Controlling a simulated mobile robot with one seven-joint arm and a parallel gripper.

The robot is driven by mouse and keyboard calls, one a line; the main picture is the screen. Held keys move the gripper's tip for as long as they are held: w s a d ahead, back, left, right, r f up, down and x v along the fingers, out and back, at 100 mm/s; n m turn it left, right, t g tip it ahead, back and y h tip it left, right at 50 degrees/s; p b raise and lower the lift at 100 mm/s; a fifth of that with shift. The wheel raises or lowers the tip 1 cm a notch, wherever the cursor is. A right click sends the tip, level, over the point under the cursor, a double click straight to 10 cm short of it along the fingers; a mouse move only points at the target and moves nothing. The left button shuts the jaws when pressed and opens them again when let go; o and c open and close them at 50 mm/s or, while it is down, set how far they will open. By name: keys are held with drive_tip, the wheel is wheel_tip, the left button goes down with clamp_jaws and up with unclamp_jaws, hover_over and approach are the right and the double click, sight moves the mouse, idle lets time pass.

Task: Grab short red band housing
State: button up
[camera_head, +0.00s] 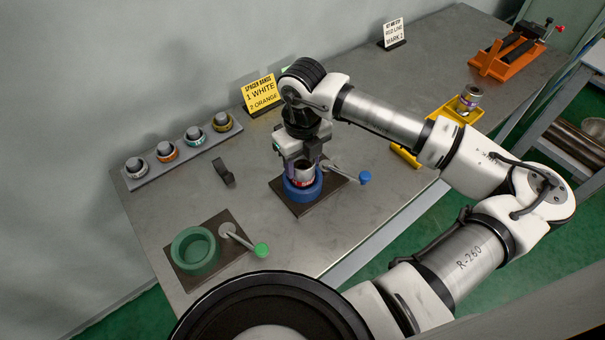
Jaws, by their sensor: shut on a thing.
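My gripper (303,167) points down over the blue ring-shaped vise (302,190) in the middle of the table. It is shut on a short housing with a red band (304,178). The housing sits in or just above the blue vise's opening; I cannot tell whether it touches the bottom. My gripper hides the housing's upper part. The blue-knobbed lever (364,178) of this vise sticks out to the right.
An empty green vise (195,251) with a green-knobbed lever stands front left. A grey rack (185,150) holds several banded spacers. A small black part (224,172) lies near it.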

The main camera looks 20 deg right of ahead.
clamp_jaws()
drive_tip(key=shift+r, duration=0.15)
